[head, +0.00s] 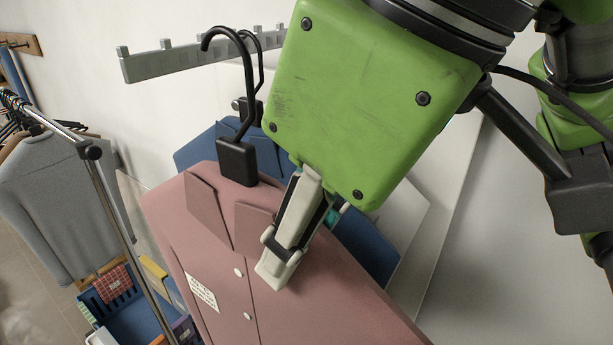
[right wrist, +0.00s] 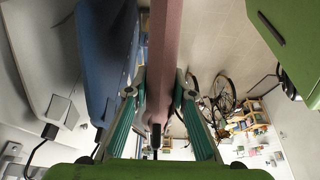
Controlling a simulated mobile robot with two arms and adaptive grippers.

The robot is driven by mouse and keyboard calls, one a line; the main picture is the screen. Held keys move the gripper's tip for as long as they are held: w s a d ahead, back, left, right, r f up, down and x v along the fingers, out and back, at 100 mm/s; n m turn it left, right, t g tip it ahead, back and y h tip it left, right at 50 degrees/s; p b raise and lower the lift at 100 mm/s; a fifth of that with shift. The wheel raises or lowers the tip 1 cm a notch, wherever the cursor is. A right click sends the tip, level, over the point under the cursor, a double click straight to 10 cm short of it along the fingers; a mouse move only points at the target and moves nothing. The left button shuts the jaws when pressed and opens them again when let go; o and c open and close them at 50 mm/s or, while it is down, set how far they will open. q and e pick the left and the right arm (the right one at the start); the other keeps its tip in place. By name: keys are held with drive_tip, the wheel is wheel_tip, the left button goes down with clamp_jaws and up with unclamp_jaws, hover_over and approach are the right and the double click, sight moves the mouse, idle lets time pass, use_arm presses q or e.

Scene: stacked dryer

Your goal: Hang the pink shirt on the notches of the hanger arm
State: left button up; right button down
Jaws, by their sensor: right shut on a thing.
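The pink shirt (head: 215,255) hangs on a hanger with a black block and hook (head: 238,105). My right gripper (head: 283,258) is shut on the shirt's upper edge beside the collar, one finger in front. In the right wrist view the pink shirt (right wrist: 164,45) runs between the two fingers of the gripper (right wrist: 159,85). The grey hanger arm (head: 175,62) with upright notches juts from the wall at the top. The pink shirt's hook tip overlaps the arm in the picture; I cannot tell whether they touch. My left gripper is not in view.
A blue shirt (head: 205,148) hangs close behind the pink one; it also shows in the right wrist view (right wrist: 103,50). A pale shirt (head: 405,215) is behind that. At left, a rack pole (head: 125,225), a grey sweater (head: 65,200) and a blue crate (head: 135,315).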

sight(213, 207)
drive_tip(key=shift+w+a+p, duration=0.35)
drive_tip(key=shift+w+a, duration=0.6)
drive_tip(key=shift+a, duration=0.3)
drive_tip(key=shift+w+a+p, duration=0.35)
drive_tip(key=shift+w+a, duration=0.6)
drive_tip(key=shift+a, duration=0.25)
drive_tip(key=shift+w+a+p, duration=0.5)
drive_tip(key=shift+w+a, duration=0.5)
drive_tip(key=shift+a, duration=0.25)
drive_tip(key=shift+b+x, duration=0.5)
drive_tip(key=shift+x, duration=0.3)
drive_tip(key=c, duration=1.6)
unclamp_jaws()
drive_tip(key=shift+c, duration=0.2)
